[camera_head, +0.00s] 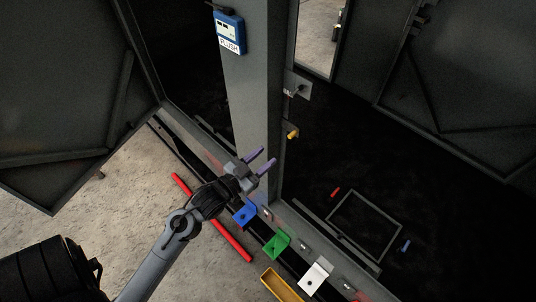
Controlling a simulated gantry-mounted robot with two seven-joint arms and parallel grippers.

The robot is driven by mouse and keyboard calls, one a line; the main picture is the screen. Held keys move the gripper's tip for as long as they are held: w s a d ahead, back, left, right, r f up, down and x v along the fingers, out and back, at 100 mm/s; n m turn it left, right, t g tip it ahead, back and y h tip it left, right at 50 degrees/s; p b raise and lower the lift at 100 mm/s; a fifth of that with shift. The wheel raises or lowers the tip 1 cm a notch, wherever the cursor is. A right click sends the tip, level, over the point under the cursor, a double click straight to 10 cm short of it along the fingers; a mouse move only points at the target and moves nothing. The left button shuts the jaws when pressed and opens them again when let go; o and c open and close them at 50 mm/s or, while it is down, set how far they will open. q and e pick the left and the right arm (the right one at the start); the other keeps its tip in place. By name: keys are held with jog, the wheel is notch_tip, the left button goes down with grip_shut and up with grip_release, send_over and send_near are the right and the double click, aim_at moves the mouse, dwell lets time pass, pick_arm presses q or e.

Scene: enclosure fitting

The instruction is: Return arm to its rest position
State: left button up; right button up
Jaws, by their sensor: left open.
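My left arm comes in from the lower left. Its left gripper (264,159) is open, with two purple fingers spread and nothing between them. It is in front of the grey post (252,100) of the enclosure, above the blue bracket (245,214) on the lower ledge. It looks apart from the post, though the exact gap cannot be told. My right arm and right gripper are not in view.
Green (277,245), white (314,278) and yellow (281,286) holders line the lower ledge. A red bar (212,217) lies on the floor. An open door (75,95) stands at left. A blue box (230,31) hangs on the post.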

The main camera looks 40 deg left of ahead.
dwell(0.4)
pick_arm(q)
jog(key=s+d+r+g+h+p, duration=0.1)
jog(key=s+d+g+p, duration=0.15)
jog(key=d+p, duration=0.2)
jog(key=s+d+r+g+p, duration=0.1)
jog(key=s+d+g+p, duration=0.1)
jog(key=s+d+p, duration=0.3)
jog(key=s+d+f+g, duration=0.1)
jog(key=s+f+g, duration=0.1)
jog(key=s+g, duration=0.3)
jog(key=s+d+f+g, duration=0.1)
jog(key=s+f+g, duration=0.1)
jog(key=s+g, duration=0.3)
jog(key=shift+s+d+f+y, duration=0.35)
jog(key=shift+s+f+y, duration=0.05)
jog(key=shift+s, duration=0.35)
